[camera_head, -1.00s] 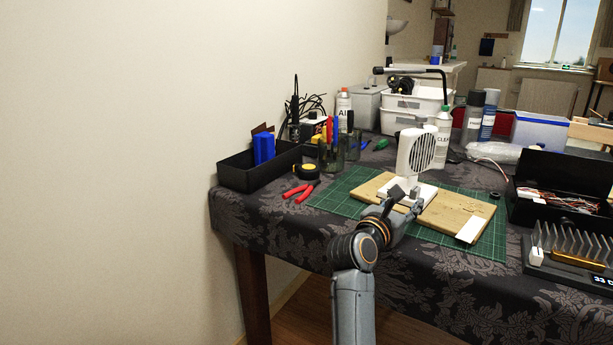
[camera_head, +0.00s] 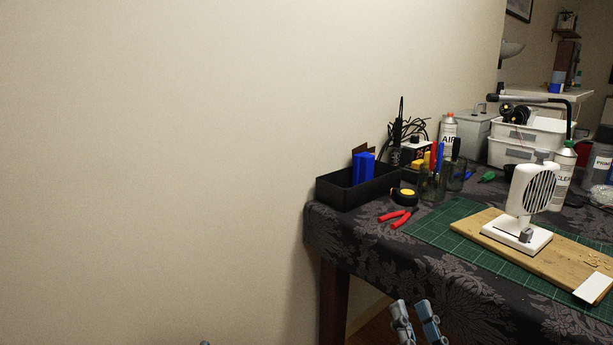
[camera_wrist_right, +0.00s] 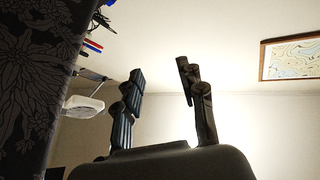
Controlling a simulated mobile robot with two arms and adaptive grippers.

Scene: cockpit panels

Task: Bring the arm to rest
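My right gripper (camera_head: 416,322) shows at the bottom of the head view, in front of the table's near edge and below the tabletop. Its two fingers stand apart with nothing between them. In the right wrist view the same gripper (camera_wrist_right: 164,92) is open and empty, with the wall behind it. My left gripper cannot be made out in the head view; only a tiny bit of something shows at the bottom edge. The white fan-like device (camera_head: 532,195) stands upright on a wooden board (camera_head: 487,230), apart from the gripper.
The table (camera_head: 400,270) has a dark patterned cloth and a green cutting mat (camera_head: 438,226). A black bin (camera_head: 338,190), red pliers (camera_head: 397,218), a tape measure (camera_head: 404,196) and tool jars stand on its left part. Free room lies left of the table, before the bare wall.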

